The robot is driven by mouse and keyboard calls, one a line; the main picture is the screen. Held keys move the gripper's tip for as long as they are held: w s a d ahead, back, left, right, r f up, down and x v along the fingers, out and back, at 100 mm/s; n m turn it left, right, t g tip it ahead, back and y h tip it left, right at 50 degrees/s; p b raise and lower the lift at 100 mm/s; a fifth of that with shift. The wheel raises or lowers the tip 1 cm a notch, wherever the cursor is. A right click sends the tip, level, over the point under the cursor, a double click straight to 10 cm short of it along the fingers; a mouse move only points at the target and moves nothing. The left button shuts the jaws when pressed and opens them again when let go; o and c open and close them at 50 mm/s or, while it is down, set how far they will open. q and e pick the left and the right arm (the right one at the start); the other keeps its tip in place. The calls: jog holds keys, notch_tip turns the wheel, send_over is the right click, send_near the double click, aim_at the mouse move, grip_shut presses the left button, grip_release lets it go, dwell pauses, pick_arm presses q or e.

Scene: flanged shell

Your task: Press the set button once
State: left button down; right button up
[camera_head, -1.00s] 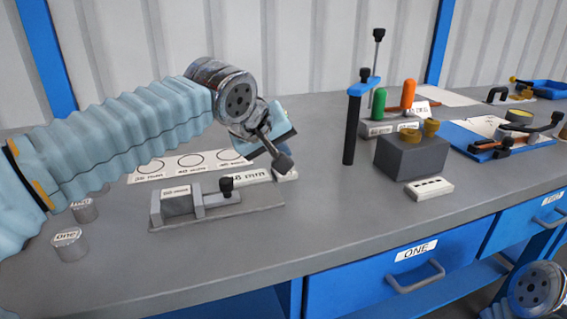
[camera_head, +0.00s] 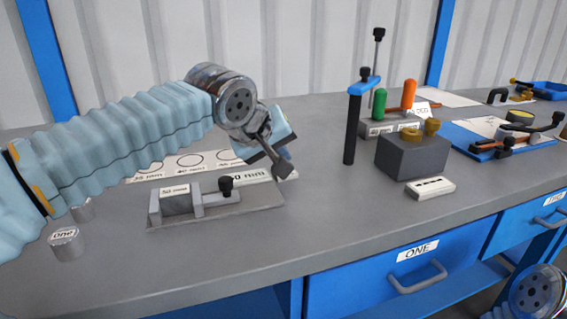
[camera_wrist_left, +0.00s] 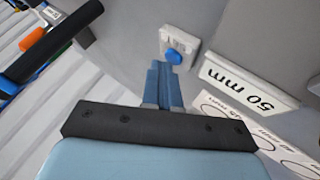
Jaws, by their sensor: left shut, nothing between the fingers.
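In the left wrist view a small white box with a round blue button (camera_wrist_left: 174,56) sits on the grey bench just beyond my fingertips. Any lettering on it is not readable. In the head view this box is mostly hidden behind my left gripper (camera_head: 283,169), which points down at the bench beside the 50 mm strip. In the left wrist view my left gripper (camera_wrist_left: 160,66) has its fingers together, empty, with the tips close to the blue button's left side. I cannot tell whether they touch it. My right gripper is out of view.
A white "50 mm" strip (camera_wrist_left: 242,84) lies right of the fingers. A grey sliding fixture (camera_head: 178,200) with a black knob stands in front. A black post (camera_head: 350,130) and a dark grey block (camera_head: 412,155) stand to the right. Bare bench lies between.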

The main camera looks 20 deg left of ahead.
pick_arm(q)
jog(key=shift+r, duration=0.1)
jog(key=shift+r+p, duration=0.75)
jog(key=shift+r, duration=0.05)
notch_tip(320, 180, up, 3)
jog(key=shift+f+p, duration=0.1)
jog(key=shift+p, duration=1.15)
notch_tip(320, 180, up, 2)
jog(key=shift+r+p, duration=0.15)
jog(key=shift+p, duration=0.3)
